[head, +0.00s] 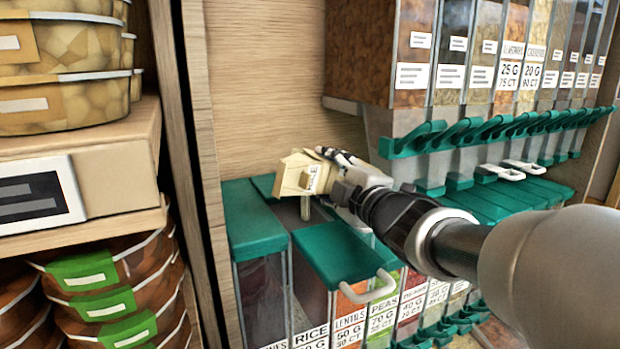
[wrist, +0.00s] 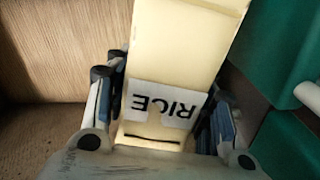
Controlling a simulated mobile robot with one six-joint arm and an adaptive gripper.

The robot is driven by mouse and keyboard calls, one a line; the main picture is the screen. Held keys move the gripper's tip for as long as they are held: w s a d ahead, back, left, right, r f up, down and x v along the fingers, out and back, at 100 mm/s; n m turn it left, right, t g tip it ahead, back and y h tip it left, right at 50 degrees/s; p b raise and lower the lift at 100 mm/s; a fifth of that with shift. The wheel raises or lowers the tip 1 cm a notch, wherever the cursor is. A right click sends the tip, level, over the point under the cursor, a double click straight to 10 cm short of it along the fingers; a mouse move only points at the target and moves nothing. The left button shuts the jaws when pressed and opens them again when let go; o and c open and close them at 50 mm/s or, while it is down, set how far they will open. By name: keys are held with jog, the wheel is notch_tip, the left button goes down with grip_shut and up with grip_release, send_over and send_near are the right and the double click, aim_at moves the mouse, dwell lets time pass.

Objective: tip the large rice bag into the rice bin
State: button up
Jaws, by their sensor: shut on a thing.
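The large rice bag (head: 296,172) is a pale cream block, tilted, above the open top of the rice bin (head: 312,318). A short pale column shows below the bag at the opening; it looks like pouring rice, but I cannot be sure. My gripper (head: 332,172) is shut on the bag from the right. In the wrist view the bag (wrist: 185,50) sits between both fingers of my gripper (wrist: 165,110), its RICE label upside down. The bin's green lid (head: 340,255) with its white handle sits forward of the opening. The bag's mouth is hidden.
A green-lidded bin (head: 255,232) stands just left of the opening. Tall dispensers with green spouts (head: 420,138) hang at the back right. A wooden divider (head: 195,110) and stacked food tubs (head: 60,70) are at the left.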

jog(key=shift+s+a+f+n+b, duration=0.15)
jog(key=shift+f+n+b, duration=0.6)
jog(key=shift+b, duration=0.7)
jog(key=shift+w+a+f+n+b, duration=0.1)
jog(key=shift+f+n+b, duration=0.65)
jog(key=shift+b, duration=0.65)
jog(key=shift+s+a+r+n+b, duration=0.25)
jog(key=shift+n+b, duration=0.3)
jog(key=shift+n, duration=0.3)
jog(key=shift+a+r+n+b, duration=0.15)
jog(key=shift+r+n+b, duration=0.2)
jog(key=shift+n+b, duration=0.35)
jog(key=shift+p, duration=0.3)
